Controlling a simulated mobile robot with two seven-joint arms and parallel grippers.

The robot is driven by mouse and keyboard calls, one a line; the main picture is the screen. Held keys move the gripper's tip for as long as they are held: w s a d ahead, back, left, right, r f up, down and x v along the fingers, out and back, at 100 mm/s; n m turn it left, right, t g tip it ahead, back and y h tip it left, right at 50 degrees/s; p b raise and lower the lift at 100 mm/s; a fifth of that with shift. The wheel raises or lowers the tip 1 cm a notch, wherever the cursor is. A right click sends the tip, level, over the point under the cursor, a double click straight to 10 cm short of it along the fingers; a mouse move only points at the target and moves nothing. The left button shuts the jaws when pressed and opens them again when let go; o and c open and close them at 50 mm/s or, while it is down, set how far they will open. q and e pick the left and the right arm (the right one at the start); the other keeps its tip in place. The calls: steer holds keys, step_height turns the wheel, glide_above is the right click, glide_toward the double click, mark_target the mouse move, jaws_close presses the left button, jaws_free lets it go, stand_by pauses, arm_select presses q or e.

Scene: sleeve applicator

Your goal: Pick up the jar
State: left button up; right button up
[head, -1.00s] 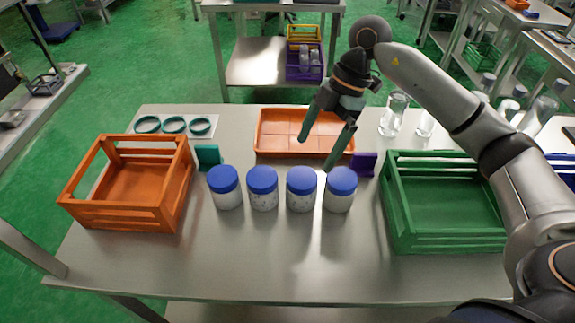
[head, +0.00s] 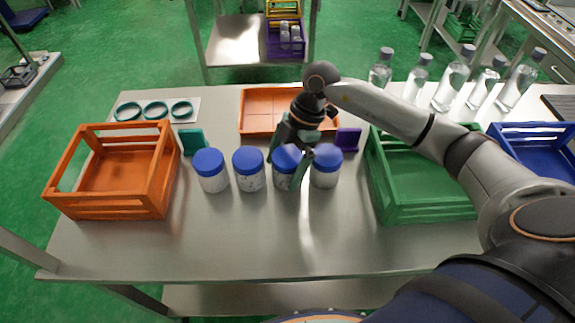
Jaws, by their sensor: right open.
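Several white jars with blue lids stand upright in a row on the table: the first jar (head: 211,170), the second jar (head: 248,169), the third jar (head: 285,180) and the fourth jar (head: 325,166). My right gripper (head: 286,168) is open and pointing down at the third jar. One finger is at the far left of its lid, the other passes in front of its right side, near the fourth jar. The fingers partly hide the third jar. I cannot tell whether they touch it. My left gripper is not in view.
An orange crate (head: 75,209) stands left, a green crate (head: 427,210) right, with a blue crate (head: 540,135) beyond. An orange tray (head: 257,97) lies behind the jars. Teal (head: 193,142) and purple (head: 348,139) holders flank the row. The table front is clear.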

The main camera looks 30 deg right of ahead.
steer(key=shift+a+f, duration=0.1)
steer(key=shift+f, duration=0.15)
steer(key=c, duration=1.3)
steer(key=shift+r, duration=0.1)
steer(key=shift+c, duration=0.3)
